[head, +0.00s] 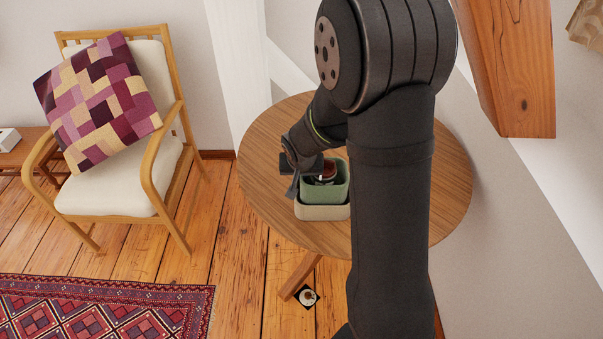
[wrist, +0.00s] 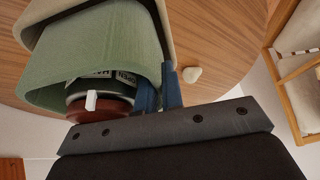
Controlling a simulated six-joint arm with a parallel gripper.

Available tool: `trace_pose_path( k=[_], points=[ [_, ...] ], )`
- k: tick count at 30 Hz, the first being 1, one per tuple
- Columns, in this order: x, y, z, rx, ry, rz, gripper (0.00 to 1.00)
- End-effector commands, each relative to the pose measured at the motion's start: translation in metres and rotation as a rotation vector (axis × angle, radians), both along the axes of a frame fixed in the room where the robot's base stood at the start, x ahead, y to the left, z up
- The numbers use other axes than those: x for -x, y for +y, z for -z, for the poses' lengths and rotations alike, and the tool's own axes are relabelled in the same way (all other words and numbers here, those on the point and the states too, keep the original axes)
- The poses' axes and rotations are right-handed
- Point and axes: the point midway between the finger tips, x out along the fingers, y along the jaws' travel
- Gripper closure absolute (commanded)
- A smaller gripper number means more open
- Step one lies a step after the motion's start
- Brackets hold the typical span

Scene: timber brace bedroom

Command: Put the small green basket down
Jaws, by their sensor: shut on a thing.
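The small green basket (head: 340,185) is at the round wooden table's front left, right at the cream container (head: 322,212). It also shows in the wrist view (wrist: 100,48), with a dark can with a reddish-brown end (wrist: 100,108) inside it. My gripper (head: 308,168) is shut on the basket's wall; its blue fingers (wrist: 160,90) pinch the rim in the wrist view. The cream container shows beyond the basket there too (wrist: 168,25). I cannot tell whether the basket rests in the container or hangs just above it.
The round table (head: 265,160) has bare wood left of and behind the basket. A small white object (wrist: 192,75) lies on the tabletop near my fingers. A wooden armchair (head: 110,190) with a patchwork cushion (head: 100,100) stands left. A timber brace (head: 510,70) slopes at the right.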

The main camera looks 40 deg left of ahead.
Motion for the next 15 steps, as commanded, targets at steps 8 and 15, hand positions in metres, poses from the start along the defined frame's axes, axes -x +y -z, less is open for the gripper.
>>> trace_pose_path(
  k=[8,15],
  points=[
    [0.0,0.0,0.004,0.0,-0.001,-0.001,1.0],
    [0.0,0.0,0.011,-0.001,-0.001,0.0,1.0]
  ],
)
